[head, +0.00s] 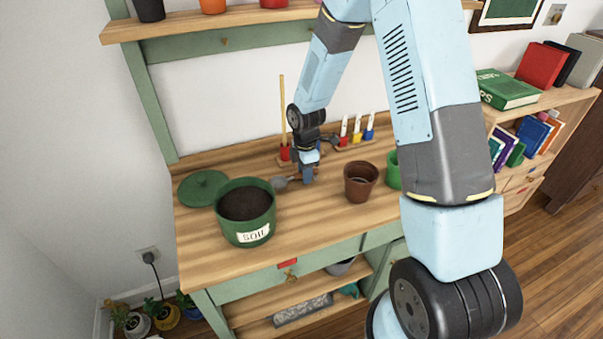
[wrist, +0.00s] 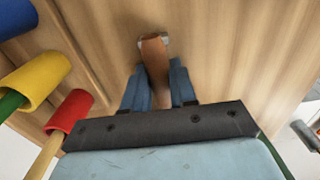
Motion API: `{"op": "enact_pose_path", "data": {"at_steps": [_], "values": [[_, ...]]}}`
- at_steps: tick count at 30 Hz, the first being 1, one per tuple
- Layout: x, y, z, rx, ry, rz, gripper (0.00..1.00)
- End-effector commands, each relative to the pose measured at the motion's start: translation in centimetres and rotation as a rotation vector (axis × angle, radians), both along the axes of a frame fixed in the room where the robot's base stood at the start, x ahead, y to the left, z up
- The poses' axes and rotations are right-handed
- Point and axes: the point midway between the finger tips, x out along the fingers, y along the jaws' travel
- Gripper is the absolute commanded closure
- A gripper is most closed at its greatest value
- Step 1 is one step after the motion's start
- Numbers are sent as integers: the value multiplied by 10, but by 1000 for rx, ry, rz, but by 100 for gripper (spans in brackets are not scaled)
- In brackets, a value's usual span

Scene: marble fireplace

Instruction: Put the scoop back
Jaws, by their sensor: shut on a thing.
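The scoop (head: 281,184) has a grey metal head, which shows just left of my gripper above the potting bench. My gripper (head: 308,178) points down at the middle of the bench and is shut on the scoop's brown handle. In the wrist view, the handle (wrist: 153,52) lies between the blue fingers of my gripper (wrist: 158,72), with a grey end beyond them. Whether the scoop touches the wood is hard to tell. The green soil pot (head: 245,208), full of dark soil, stands left of the scoop.
A green lid (head: 203,188) lies behind the soil pot. A brown pot (head: 360,182) stands right of my gripper, with a green pot (head: 394,170) beyond it. The bench front (head: 300,245) is clear.

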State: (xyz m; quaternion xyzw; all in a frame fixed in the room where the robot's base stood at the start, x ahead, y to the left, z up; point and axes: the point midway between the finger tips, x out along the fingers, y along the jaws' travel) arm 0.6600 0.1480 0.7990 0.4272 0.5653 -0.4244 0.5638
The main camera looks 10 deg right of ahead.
Motion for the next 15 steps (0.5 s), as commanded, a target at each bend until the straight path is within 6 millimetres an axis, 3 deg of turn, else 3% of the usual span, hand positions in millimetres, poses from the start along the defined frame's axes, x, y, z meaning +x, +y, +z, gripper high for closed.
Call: {"op": "enact_pose_path", "data": {"at_steps": [5,6,13,15], "values": [[0,0,-2,0,1,0,100],[0,0,-2,0,0,0,71],[0,0,-2,0,0,0,49],[0,0,-2,0,1,0,48]]}}
